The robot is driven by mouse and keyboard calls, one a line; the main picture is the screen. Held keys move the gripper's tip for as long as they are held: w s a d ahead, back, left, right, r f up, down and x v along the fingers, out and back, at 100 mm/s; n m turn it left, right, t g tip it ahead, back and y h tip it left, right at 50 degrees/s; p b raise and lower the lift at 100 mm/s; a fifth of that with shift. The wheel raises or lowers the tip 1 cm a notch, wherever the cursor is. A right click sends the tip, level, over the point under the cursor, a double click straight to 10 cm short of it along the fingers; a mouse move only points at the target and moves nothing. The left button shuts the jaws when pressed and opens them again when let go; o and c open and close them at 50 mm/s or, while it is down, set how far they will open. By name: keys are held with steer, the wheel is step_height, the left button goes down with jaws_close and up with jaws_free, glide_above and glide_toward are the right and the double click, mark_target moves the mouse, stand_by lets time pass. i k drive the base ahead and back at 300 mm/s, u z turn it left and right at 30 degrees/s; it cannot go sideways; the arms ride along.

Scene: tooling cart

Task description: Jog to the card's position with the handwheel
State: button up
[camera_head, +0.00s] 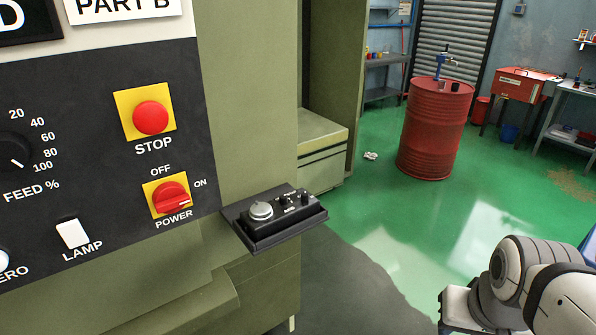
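A black handwheel box (281,217) sits on a small dark shelf (258,243) that juts from the green machine's corner. A round silver dial (261,210) is on its left part, and small black knobs (293,197) are on its right part. A white card (126,9) reading "PART B" is at the top left, cut off by the picture's edge; no position shows on its visible part. My arm shows at the lower right, well apart from the handwheel box. My gripper is not seen.
The machine's dark panel (205,190) carries a red STOP button (151,117), a red POWER switch (171,197) turned towards ON, a LAMP switch (73,234) and a FEED knob (14,151). A red drum (434,130) stands behind. Green floor (400,215) between is clear.

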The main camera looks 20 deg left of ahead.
mark_target(259, 211)
steer(key=u, duration=0.5)
steer(key=i, duration=0.85)
steer(key=u, duration=0.7)
